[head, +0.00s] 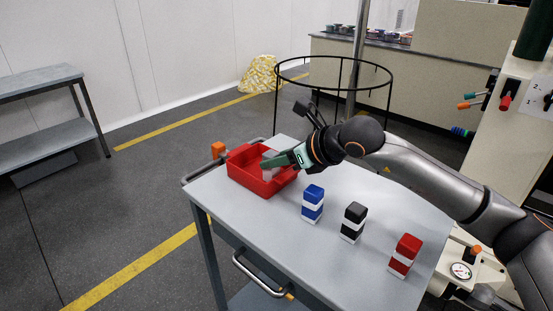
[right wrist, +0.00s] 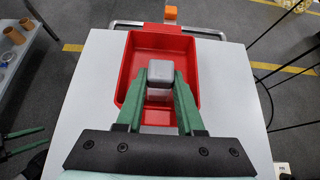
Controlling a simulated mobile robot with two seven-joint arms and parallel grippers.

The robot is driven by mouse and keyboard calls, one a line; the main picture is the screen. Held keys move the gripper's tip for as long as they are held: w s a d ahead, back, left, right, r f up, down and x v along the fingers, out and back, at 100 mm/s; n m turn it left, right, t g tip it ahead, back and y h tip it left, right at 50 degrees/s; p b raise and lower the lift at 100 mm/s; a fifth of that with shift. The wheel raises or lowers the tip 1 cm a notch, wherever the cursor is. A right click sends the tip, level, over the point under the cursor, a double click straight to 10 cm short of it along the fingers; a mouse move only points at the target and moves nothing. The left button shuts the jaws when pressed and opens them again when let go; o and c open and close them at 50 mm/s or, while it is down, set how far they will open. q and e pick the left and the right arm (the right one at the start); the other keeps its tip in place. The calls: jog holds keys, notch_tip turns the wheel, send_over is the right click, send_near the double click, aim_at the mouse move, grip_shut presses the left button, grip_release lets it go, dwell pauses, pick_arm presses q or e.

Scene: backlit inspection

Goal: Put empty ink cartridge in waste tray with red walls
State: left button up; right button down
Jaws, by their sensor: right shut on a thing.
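The waste tray with red walls (head: 262,188) sits at the far left end of the grey trolley top. In the right wrist view its red wall (right wrist: 190,85) surrounds the fingers on the far side. My right gripper (head: 271,162) reaches over the tray and is shut on the empty ink cartridge (right wrist: 160,72), a grey and whitish block. The cartridge also shows in the head view (head: 269,158), partly hidden by the green fingers. It is over the tray's interior; I cannot tell if it touches the floor.
On the trolley top (head: 270,225) stand a blue-and-white cartridge (head: 313,202), a black-and-white one (head: 353,222) and a red-and-white one (head: 404,256). A black ring frame (head: 334,60) stands behind the trolley. A grey bench (head: 42,80) is at left.

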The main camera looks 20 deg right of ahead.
jog(key=c, duration=0.5)
grip_release()
pick_arm(q)
jog(key=shift+w+r+t, duration=0.3)
jog(key=shift+w+r, duration=0.2)
jog(key=shift+r, duration=0.05)
pick_arm(e)
jog(key=shift+r, duration=0.1)
jog(key=shift+v, duration=1.2)
pick_arm(q)
jog(key=shift+s+d+f+g, duration=0.1)
jog(key=shift+s+f+g, duration=0.3)
jog(key=shift+s+f, duration=0.2)
pick_arm(e)
jog(key=shift+v, duration=4.8)
pick_arm(q)
jog(key=shift+r, duration=0.1)
